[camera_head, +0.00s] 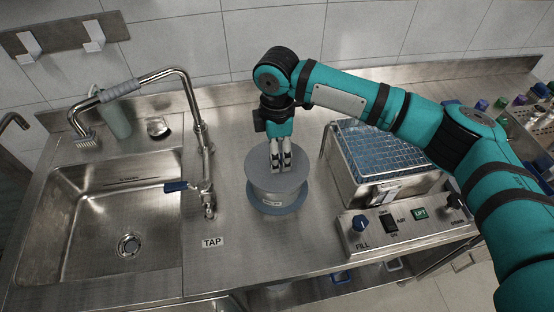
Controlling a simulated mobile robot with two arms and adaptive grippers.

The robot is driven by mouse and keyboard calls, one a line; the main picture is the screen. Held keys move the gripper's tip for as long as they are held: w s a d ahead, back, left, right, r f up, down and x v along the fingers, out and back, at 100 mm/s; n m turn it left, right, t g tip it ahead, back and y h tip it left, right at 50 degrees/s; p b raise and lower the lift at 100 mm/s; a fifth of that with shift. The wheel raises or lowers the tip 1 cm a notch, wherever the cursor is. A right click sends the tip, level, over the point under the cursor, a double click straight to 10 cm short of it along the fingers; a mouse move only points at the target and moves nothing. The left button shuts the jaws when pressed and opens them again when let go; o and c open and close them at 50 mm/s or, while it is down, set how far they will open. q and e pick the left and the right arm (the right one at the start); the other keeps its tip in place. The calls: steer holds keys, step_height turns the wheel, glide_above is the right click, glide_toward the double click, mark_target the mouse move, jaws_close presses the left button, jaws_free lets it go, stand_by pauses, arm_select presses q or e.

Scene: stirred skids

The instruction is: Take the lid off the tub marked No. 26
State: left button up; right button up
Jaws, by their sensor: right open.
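A round grey tub (275,193) stands on the steel counter between the sink and the fryer-like unit. It has a wide flat grey lid (258,170) on top and a wider blue-grey rim at its base. A small pale label shows low on its front, too small to read, so I cannot confirm No. 26. My right gripper (281,167) points down over the lid, with its fingers near the middle of the lid and open. The fingers hide the lid's centre, and I cannot tell whether they touch it. My left gripper is not in view.
A sink (98,215) with a tall tap (200,140) is on the left. A steel unit with a wire basket (372,150) and a control panel (405,225) stands close on the right. Several coloured-cap bottles are at far right. Counter in front of the tub is clear.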

steer(key=shift+f, duration=0.6)
jaws_close()
steer(key=shift+r, duration=0.1)
